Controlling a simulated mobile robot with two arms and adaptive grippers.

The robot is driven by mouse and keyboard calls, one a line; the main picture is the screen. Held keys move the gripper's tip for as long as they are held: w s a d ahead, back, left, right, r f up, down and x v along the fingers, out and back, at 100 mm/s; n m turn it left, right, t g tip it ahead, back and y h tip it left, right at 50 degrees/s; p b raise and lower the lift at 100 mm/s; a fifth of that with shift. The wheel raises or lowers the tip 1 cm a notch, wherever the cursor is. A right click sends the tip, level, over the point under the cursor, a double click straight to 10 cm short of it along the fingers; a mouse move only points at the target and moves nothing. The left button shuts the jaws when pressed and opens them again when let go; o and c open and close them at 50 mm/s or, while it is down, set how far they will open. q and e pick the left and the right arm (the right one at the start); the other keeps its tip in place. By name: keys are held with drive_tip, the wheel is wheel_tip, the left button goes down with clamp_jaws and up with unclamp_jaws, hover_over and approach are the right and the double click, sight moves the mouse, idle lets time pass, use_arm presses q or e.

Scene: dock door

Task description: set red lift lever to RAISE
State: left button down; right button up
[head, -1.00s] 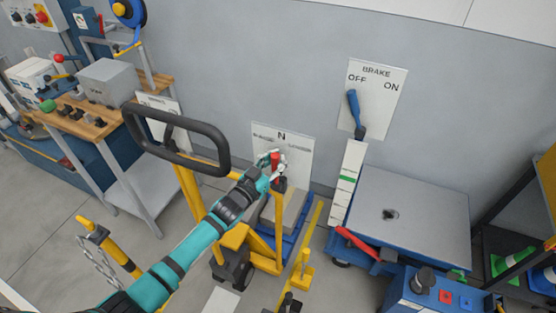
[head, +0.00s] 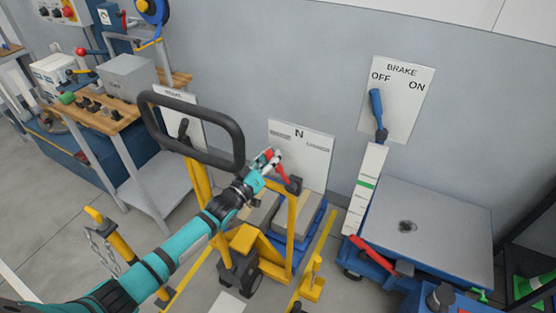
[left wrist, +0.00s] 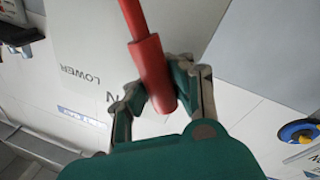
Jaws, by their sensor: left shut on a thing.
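The red lift lever (head: 281,172) stands in front of a white plate (head: 315,160) marked N on the wall. It rises from a dark pivot (head: 293,186) and tilts to the left. My left gripper (head: 269,158) is shut on the lever's upper end. In the left wrist view the red grip (left wrist: 153,72) lies between the fingers (left wrist: 160,98), and the plate reads LOWER and N. The plate's side words are too small to read surely in the head view. My right gripper is out of view.
A black loop handle (head: 190,95) on a yellow frame stands left of the lever. A blue brake lever (head: 377,108) leans toward OFF on the right, above a grey platform (head: 435,225). A workbench (head: 105,125) stands at the left.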

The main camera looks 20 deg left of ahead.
use_arm(q)
drive_tip(key=shift+s+a+f, duration=0.1)
drive_tip(key=shift+s+f, duration=0.05)
drive_tip(key=shift+f, duration=0.45)
drive_tip(key=c, duration=1.7)
unclamp_jaws()
drive_tip(key=o, duration=0.5)
drive_tip(key=shift+s+a+r, duration=0.2)
drive_tip(key=shift+o, duration=0.6)
drive_tip(key=shift+r, duration=0.1)
drive_tip(key=shift+w, duration=0.15)
drive_tip(key=v, duration=1.2)
